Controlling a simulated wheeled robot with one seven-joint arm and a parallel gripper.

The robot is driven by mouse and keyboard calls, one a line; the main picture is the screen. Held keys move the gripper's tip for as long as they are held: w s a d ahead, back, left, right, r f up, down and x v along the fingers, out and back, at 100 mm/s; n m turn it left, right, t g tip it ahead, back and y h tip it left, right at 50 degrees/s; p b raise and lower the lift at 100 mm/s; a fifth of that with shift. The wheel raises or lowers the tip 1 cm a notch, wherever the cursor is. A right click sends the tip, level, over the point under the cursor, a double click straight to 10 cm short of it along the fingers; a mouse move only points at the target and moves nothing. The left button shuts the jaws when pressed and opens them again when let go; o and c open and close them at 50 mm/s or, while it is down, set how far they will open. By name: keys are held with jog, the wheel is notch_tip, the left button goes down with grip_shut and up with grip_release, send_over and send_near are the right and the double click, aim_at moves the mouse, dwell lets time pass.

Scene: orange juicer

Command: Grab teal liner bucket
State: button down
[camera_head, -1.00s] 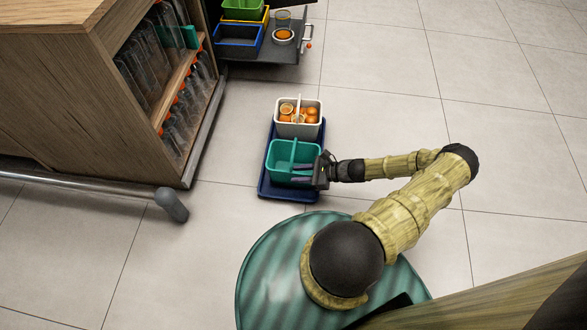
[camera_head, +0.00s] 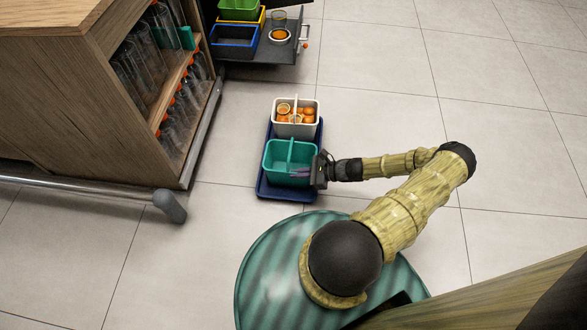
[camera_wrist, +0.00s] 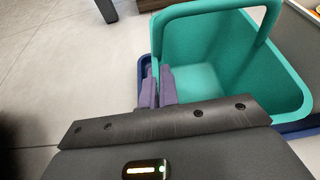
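The teal liner bucket (camera_head: 278,160), with an upright handle, stands on the front part of a dark blue tray on the floor. It also fills the upper right of the wrist view (camera_wrist: 215,85). My gripper (camera_head: 300,173) reaches it from the right in the head view. In the wrist view its two purple fingers (camera_wrist: 158,86) are close together at the bucket's wall, one on the outer side and one on the inner side. They appear shut on that wall. The bucket looks empty; its far outer side is hidden.
A white bucket with orange pieces (camera_head: 284,130) stands on the same blue tray (camera_head: 264,186), right behind the teal one. A wooden cabinet with bottles (camera_head: 60,90) is at left, and a dark shelf with bins (camera_head: 262,70) at the back. The floor at right is clear.

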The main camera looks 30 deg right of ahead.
jog(key=shift+r, duration=0.1)
notch_tip(320, 180, up, 10)
jog(key=p, duration=0.6)
